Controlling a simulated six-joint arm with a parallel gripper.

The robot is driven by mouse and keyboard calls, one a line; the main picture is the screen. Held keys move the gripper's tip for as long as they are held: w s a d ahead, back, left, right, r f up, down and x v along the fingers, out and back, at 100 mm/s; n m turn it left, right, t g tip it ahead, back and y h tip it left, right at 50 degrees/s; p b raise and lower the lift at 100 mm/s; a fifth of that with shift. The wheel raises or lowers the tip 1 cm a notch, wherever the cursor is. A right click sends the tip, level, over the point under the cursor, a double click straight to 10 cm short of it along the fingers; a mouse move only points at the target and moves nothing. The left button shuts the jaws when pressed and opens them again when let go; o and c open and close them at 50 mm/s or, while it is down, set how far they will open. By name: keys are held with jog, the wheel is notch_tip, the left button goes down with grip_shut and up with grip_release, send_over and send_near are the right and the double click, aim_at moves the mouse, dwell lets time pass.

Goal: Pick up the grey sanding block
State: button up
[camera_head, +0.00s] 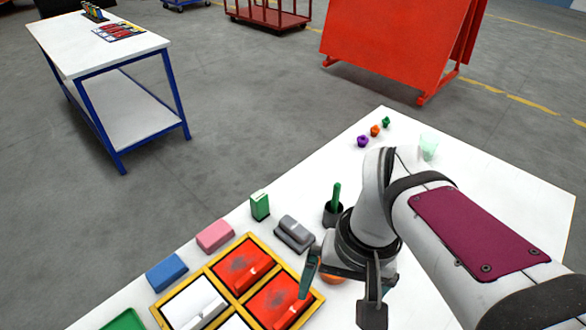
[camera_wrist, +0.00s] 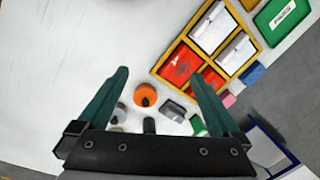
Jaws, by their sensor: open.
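The grey sanding block (camera_head: 294,234) lies on the white table, between the green box and the dark cup. In the wrist view the grey block (camera_wrist: 173,110) shows between the fingers, nearer their bases than their tips. My gripper (camera_head: 340,290) is open and empty above the table, in front of the block in the head view. Its two green fingers (camera_wrist: 160,76) are spread wide in the wrist view. Nothing touches them that I can see. The gap between fingertips and table is hard to judge.
A yellow-framed tray (camera_head: 208,269) with red and white panels lies left of the gripper. An orange round object (camera_wrist: 146,93) sits between the fingers in view. A green box (camera_head: 260,206), pink block (camera_head: 215,236), blue block (camera_head: 167,272) and dark cup (camera_head: 333,213) stand nearby.

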jog(key=w+a+f+n, duration=0.15)
jog(key=w+n, duration=0.45)
jog(key=w, duration=1)
jog(key=n+h, duration=0.1)
jog(key=n, duration=0.4)
send_near(295, 226)
notch_tip(295, 226, down, 12)
jog(key=shift+s+a+r, duration=0.1)
jog(key=shift+a+r, duration=0.05)
jog(key=c, duration=1.3)
